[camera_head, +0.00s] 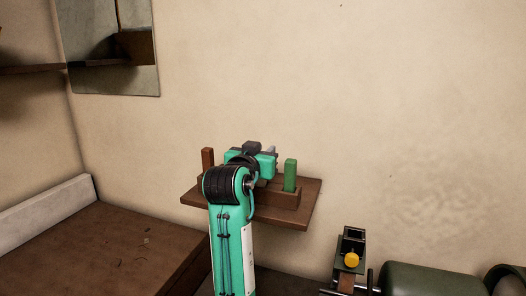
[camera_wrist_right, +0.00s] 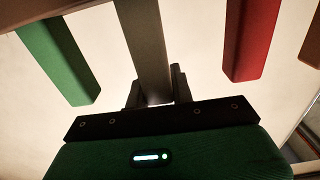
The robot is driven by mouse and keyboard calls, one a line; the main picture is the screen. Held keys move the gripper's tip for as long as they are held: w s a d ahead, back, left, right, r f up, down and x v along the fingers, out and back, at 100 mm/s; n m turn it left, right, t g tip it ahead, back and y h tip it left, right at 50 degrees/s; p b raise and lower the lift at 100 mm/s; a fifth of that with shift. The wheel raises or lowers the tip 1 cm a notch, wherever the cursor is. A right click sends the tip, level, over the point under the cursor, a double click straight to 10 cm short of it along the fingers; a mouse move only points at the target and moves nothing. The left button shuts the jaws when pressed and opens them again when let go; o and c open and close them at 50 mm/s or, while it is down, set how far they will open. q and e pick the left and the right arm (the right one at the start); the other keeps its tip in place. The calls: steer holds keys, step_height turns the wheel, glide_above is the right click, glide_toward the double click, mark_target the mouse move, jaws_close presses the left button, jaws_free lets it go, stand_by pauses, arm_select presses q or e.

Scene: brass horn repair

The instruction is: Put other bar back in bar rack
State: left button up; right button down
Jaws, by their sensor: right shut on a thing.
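The bar rack (camera_head: 282,198) is a brown wooden block on a small wall shelf. A green bar (camera_head: 290,174) stands upright at its right end and a brown bar (camera_head: 208,159) at its left end. My right gripper (camera_wrist_right: 154,90) is at the rack between these bars, shut on a grey bar (camera_wrist_right: 147,45). In the right wrist view the green bar (camera_wrist_right: 58,58) is left of the grey one and a red bar (camera_wrist_right: 250,40) right of it, both apart from it. My arm hides the rack's middle in the head view. I cannot tell whether the grey bar is seated. My left gripper is not in view.
The wall shelf (camera_head: 290,217) has bare room at its right. A brown bench (camera_head: 110,250) is at the lower left. A dark device with a yellow knob (camera_head: 352,259) and a green cylinder (camera_head: 430,282) are at the lower right.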

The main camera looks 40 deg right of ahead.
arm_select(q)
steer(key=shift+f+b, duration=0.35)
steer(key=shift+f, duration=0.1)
arm_select(e)
steer(key=shift+f, duration=0.6)
steer(key=c, duration=1.1)
jaws_free()
steer(key=shift+r, duration=0.1)
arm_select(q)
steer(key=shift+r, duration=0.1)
